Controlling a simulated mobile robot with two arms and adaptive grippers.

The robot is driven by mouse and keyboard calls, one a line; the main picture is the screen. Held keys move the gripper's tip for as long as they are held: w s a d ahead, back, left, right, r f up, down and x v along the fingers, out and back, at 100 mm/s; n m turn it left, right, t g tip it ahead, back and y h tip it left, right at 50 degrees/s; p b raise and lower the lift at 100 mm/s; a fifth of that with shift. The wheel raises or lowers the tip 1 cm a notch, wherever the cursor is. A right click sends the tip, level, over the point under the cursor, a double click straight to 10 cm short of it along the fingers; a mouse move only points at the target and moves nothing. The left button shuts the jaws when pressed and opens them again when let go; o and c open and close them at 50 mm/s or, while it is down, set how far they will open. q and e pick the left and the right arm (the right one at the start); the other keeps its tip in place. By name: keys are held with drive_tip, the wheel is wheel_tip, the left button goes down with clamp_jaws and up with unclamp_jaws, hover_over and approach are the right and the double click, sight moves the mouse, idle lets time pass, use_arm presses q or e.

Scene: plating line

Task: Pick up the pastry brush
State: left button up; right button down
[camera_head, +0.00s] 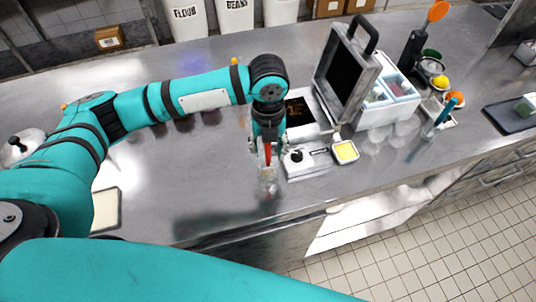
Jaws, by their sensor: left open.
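A slim red piece, which looks like the pastry brush (268,153), stands upright at the counter's front middle. Its lower end meets a clear, glass-like holder (268,175), hard to make out against the shiny steel. My left gripper (267,150) points down over it, with its fingers open around the red piece. I cannot tell whether either finger touches it. The gripper body hides the top of the red piece. My right gripper is not in view.
A white scale-like device (307,160) and a small yellow-filled dish (345,152) sit close right of the gripper. An open-lidded grill (347,65) stands behind them. A teal-handled tool (443,111) stands farther right.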

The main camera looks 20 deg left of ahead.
use_arm(q)
drive_tip(key=shift+f, duration=0.7)
clamp_jaws()
